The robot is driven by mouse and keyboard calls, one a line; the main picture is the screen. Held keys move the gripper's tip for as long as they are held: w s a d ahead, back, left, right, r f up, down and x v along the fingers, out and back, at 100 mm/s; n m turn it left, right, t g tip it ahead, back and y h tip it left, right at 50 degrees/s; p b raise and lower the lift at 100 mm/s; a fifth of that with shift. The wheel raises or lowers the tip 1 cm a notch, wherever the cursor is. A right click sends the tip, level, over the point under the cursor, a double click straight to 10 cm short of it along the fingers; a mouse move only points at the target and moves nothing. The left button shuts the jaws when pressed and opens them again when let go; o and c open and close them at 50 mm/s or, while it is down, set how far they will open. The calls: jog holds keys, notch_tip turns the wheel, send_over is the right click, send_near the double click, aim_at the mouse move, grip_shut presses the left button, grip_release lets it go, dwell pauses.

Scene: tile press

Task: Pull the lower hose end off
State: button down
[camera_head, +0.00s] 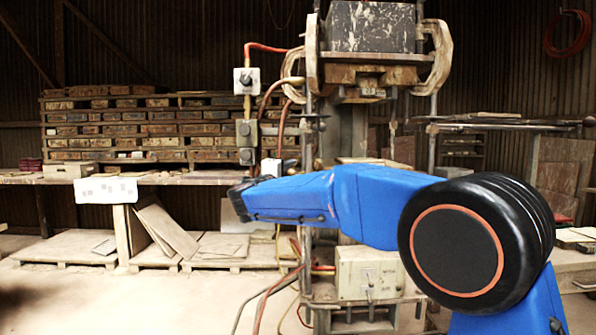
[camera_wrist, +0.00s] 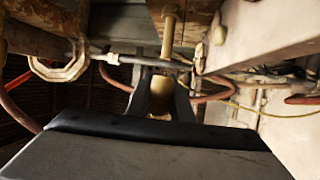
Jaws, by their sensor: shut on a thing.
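My gripper (camera_wrist: 161,84) shows in the wrist view with its two dark fingers on either side of a brass-coloured piece (camera_wrist: 159,94), which looks like the lower hose end. It is shut on this piece. Reddish hose (camera_wrist: 208,98) shows right beside the fingers, but its join to the piece is hidden. In the head view my blue arm reaches left across the press (camera_head: 354,75), and the gripper and hose end are hidden there. Reddish hoses (camera_head: 267,98) hang down the press's left side.
Grey boxes (camera_head: 247,81) with fittings stand on a pipe left of the press. A beige control box (camera_head: 368,274) sits low under my arm. More hoses (camera_head: 268,293) trail to the floor. Stacked tiles (camera_head: 140,128) fill the left back. A thin rod (camera_wrist: 125,59) crosses close above my fingers.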

jog(key=shift+a, duration=0.15)
jog(key=c, duration=1.6)
grip_release()
jog(key=shift+a, duration=0.1)
jog(key=shift+o, duration=0.2)
jog(key=v, duration=1.7)
jog(key=shift+s+a+f, duration=0.1)
jog(key=shift+s+f, duration=0.1)
